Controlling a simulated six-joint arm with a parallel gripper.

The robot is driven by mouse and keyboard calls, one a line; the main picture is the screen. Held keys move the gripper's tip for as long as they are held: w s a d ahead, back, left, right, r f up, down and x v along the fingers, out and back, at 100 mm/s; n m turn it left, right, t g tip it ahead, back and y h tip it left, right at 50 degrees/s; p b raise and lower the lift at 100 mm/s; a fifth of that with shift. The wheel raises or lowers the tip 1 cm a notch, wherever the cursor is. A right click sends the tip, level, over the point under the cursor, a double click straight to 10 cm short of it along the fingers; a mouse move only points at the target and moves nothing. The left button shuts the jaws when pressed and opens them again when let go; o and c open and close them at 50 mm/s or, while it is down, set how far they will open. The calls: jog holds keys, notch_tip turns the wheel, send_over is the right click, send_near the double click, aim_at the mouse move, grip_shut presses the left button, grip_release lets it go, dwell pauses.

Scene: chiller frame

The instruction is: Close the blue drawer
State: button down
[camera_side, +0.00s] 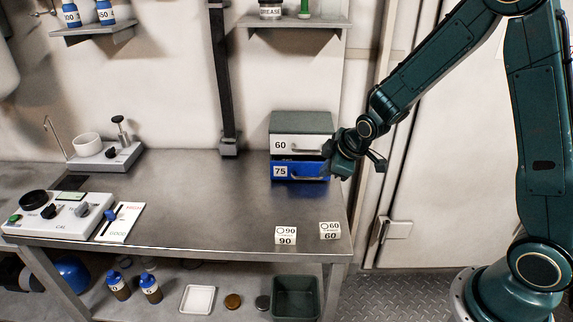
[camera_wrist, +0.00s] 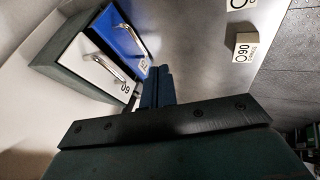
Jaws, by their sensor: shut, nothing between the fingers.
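The blue drawer (camera_side: 299,171), labelled 75, is the lower drawer of a small dark green cabinet (camera_side: 302,122) at the back right of the bench. Its front seems to stand out a little from the cabinet, with a dark strip above it. It has a metal bar handle, and the drawer also shows in the wrist view (camera_wrist: 113,36). My gripper (camera_side: 336,165) is at the drawer's right end, partly covering it. In the wrist view its fingers (camera_wrist: 157,73) are together and empty, close to the drawer handle. Whether they touch it cannot be told.
A white drawer (camera_side: 285,145) labelled 60 sits directly above and looks shut. Small blocks marked 90 (camera_side: 285,236) and 60 (camera_side: 330,231) stand near the bench's front right. A control box (camera_side: 55,216) is at the left. The bench middle is clear.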

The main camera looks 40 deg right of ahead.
aim_at(301, 163)
jog(key=shift+f, duration=0.1)
jog(key=a+f+n+h, duration=0.4)
jog(key=a+n+h, duration=0.2)
jog(key=n, duration=1.3)
jog(key=shift+a+f, duration=0.15)
jog(key=shift+f, duration=0.1)
jog(key=shift+w+f, duration=0.1)
jog(key=shift+w, duration=0.05)
jog(key=x, duration=1)
jog(key=shift+d, duration=0.2)
jog(key=shift+w+d+r, duration=0.5)
jog(key=shift+w+d, duration=0.25)
jog(key=shift+w, duration=0.1)
jog(key=shift+w+d+r, duration=0.15)
jog(key=shift+w+d, duration=0.4)
